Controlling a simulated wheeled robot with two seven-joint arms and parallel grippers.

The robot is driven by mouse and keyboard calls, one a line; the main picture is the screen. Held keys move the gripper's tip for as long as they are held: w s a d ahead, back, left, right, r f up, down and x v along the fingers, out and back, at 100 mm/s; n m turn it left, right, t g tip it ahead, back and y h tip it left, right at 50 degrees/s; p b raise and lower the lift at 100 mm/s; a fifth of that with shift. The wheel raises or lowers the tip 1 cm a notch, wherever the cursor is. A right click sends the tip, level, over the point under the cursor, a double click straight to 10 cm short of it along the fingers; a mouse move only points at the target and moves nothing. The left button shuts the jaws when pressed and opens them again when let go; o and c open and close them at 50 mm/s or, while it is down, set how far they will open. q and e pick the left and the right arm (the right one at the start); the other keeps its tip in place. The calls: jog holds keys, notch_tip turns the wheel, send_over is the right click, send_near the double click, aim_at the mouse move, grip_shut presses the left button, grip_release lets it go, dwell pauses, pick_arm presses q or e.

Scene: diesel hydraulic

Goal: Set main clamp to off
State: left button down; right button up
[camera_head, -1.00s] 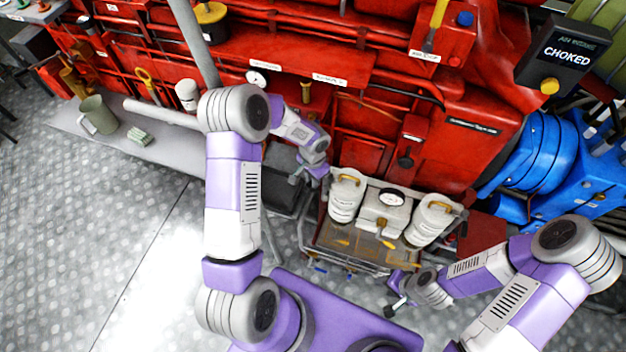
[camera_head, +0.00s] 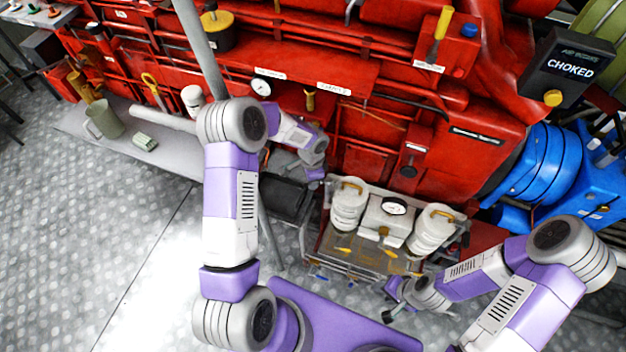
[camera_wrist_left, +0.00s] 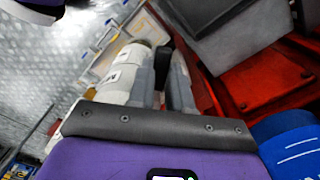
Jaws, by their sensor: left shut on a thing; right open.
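My left gripper (camera_head: 316,178) is low in front of the red machine, left of the cart with white canisters, and its tips are hard to make out in the head view. In the left wrist view, the left gripper (camera_wrist_left: 162,88) is shut on a small dark handle (camera_wrist_left: 165,60) that stands up between its fingers. What the handle is fixed to is hidden, and I cannot read a main clamp label. My right gripper (camera_head: 387,302) is open and empty, near the floor in front of the cart.
A cart (camera_head: 350,262) with white canisters (camera_head: 348,204) and a gauge stands between my grippers. The red machine (camera_head: 480,110) carries a yellow lever (camera_head: 440,30). A "CHOKED" display (camera_head: 568,68) is at right above blue parts (camera_head: 545,165). A mug (camera_head: 103,121) stands on the left ledge.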

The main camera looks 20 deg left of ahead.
pick_arm(q)
jog(key=c, duration=1)
grip_release()
jog(key=shift+c, duration=0.2)
